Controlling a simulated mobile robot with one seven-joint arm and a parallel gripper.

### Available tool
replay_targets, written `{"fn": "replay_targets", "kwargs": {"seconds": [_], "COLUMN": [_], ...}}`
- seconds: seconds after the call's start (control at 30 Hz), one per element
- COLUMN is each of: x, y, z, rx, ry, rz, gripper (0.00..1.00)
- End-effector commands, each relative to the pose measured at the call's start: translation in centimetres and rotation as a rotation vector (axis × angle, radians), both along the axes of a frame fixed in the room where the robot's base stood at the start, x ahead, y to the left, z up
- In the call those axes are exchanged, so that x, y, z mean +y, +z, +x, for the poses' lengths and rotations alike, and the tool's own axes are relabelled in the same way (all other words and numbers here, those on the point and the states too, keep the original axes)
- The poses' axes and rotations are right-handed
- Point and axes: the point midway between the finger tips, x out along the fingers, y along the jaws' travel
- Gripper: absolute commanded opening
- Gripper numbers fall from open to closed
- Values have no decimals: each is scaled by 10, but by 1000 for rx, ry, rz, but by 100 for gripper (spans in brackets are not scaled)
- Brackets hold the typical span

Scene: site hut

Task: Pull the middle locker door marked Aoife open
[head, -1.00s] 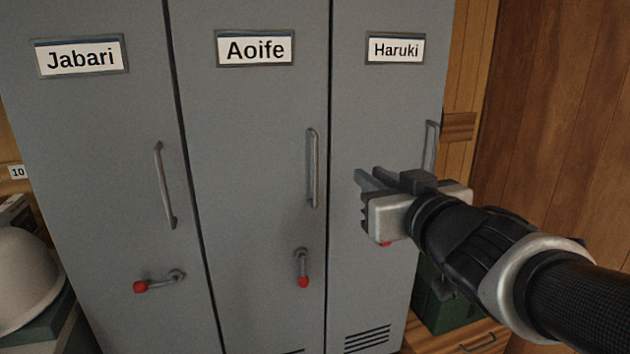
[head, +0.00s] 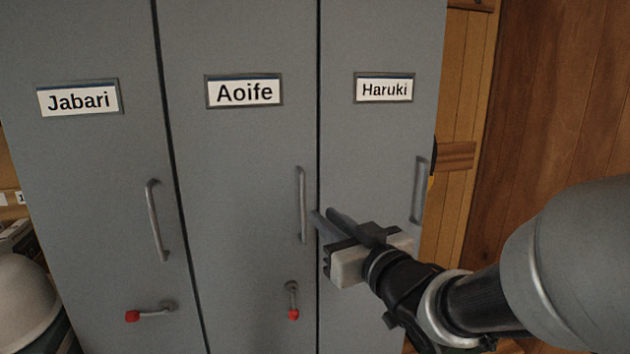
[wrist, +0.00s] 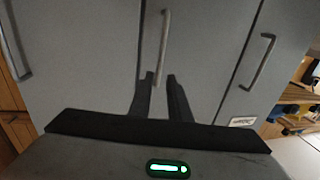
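The middle locker door (head: 240,180) carries the name plate Aoife (head: 244,91) and is closed flush with its neighbours. Its upright bar handle (head: 301,204) is near the door's right edge. Below it, a lever with a red tip (head: 293,303) hangs straight down. My gripper (head: 322,214) is open and empty, its fingertips just right of the handle in the head view. In the wrist view, which looks upside down, the handle (wrist: 163,45) lies ahead, lined up with the gap between the fingers (wrist: 161,80). No contact is visible.
The Jabari door (head: 80,200) on the left is closed, its red-tipped lever (head: 150,312) pointing left. The Haruki door (head: 365,150) on the right is closed; my gripper hides part of it. A wooden wall (head: 540,110) stands right, a white helmet (head: 25,300) lower left.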

Motion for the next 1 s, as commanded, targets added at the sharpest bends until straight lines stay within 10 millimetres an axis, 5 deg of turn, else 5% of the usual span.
{"fn": "replay_targets", "kwargs": {"seconds": [0.53,1.0], "x": [43,50], "y": [-1,-1], "z": [82,96], "rx": [0,0], "ry": [0,-1], "rz": [0,-1], "gripper": [17,17]}}
